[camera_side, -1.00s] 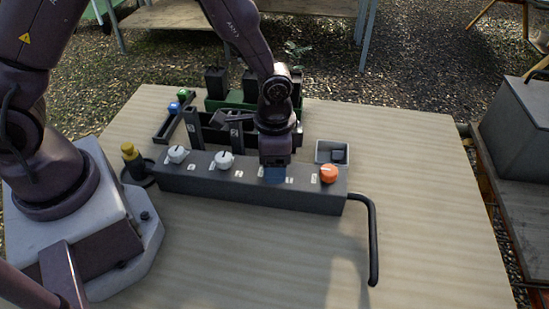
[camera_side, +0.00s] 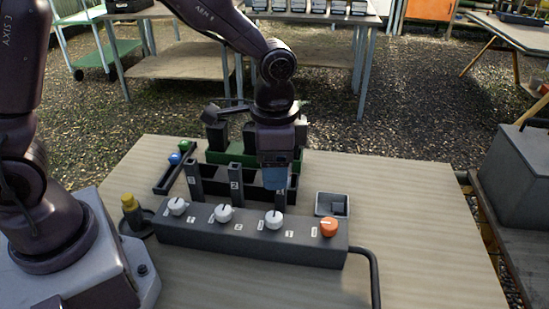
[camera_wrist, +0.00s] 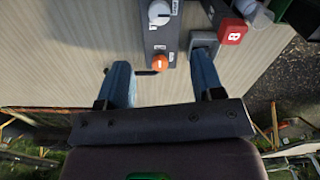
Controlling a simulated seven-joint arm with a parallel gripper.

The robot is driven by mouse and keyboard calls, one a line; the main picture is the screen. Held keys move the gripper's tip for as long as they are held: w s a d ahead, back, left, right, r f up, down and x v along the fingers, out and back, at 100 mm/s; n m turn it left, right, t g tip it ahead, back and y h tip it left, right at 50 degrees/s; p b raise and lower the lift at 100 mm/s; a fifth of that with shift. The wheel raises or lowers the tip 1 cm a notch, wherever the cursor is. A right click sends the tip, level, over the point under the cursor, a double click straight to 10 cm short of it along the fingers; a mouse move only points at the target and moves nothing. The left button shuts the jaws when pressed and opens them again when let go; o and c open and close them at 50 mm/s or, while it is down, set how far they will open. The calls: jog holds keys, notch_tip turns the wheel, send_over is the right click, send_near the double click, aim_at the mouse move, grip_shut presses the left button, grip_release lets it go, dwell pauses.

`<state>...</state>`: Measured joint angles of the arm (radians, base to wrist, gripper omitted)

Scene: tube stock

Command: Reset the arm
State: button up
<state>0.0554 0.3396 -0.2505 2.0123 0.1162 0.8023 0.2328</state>
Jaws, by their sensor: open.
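My gripper (camera_side: 276,180) hangs above the back edge of the dark knob box (camera_side: 180,228), behind the third white knob (camera_side: 274,219). In the wrist view its two blue fingers (camera_wrist: 162,82) are spread apart with nothing between them. The box also carries two more white knobs, one at the left (camera_side: 177,206) and one in the middle (camera_side: 223,213), and an orange knob (camera_side: 328,227) at its right end. The orange knob also shows in the wrist view (camera_wrist: 160,62), just beyond the fingers.
Behind the box stand dark numbered posts (camera_side: 235,180) and a green rack (camera_side: 228,157) with dark blocks. A black cable (camera_side: 375,275) leaves the box.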

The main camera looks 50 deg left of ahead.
jog(key=shift+r, duration=0.45)
jog(key=s+a+r+n+t, duration=0.2)
jog(key=s+a+r+n, duration=0.1)
jog(key=s+r, duration=0.4)
jog(key=s+a+r+n+t, duration=0.3)
jog(key=s+a+r+n, duration=0.1)
jog(key=s+a+r, duration=0.2)
jog(key=shift+s+a+r+t, duration=0.3)
jog(key=shift+s+r, duration=0.05)
jog(key=shift+s, duration=0.55)
